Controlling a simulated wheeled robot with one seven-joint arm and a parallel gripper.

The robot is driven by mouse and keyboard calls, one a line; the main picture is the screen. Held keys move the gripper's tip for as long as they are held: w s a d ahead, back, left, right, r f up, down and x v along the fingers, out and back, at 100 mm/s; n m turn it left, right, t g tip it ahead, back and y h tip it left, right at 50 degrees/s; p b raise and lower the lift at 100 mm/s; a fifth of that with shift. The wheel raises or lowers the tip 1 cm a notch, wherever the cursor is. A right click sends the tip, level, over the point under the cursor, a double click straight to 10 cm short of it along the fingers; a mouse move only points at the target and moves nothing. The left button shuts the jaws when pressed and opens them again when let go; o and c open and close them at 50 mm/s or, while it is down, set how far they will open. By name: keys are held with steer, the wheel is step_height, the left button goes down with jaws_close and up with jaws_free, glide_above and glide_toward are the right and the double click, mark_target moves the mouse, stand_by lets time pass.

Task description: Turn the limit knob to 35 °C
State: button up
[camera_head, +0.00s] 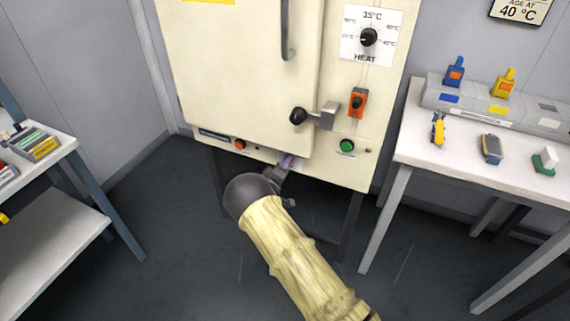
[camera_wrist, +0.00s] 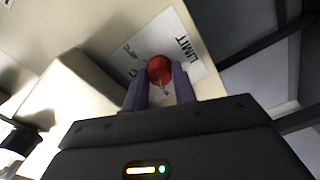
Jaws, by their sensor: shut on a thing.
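The red limit knob (camera_wrist: 159,69) sits on a white plate marked LIMIT (camera_wrist: 183,42) in the wrist view. My gripper (camera_wrist: 160,88) has its two purple-grey fingers closed on either side of the knob. The dial scale is partly covered and its setting cannot be read. In the head view my gripper (camera_head: 287,163) is at the lower front edge of the cream oven (camera_head: 250,75), below the door. There the limit knob is hidden behind my gripper and arm.
A black HEAT knob (camera_head: 369,37), an orange switch (camera_head: 357,102) and a green button (camera_head: 347,145) are on the right panel. The black door latch (camera_head: 299,116) juts out above my gripper. A white bench (camera_head: 490,180) stands right; a shelf table (camera_head: 45,165) stands left.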

steer(key=shift+a+f, duration=0.1)
steer(key=shift+f, duration=0.05)
stand_by(0.3)
steer(key=o, duration=1)
steer(key=shift+s, duration=0.1)
steer(key=p+v, duration=0.2)
steer(key=v, duration=1.5)
steer(key=shift+r, duration=0.2)
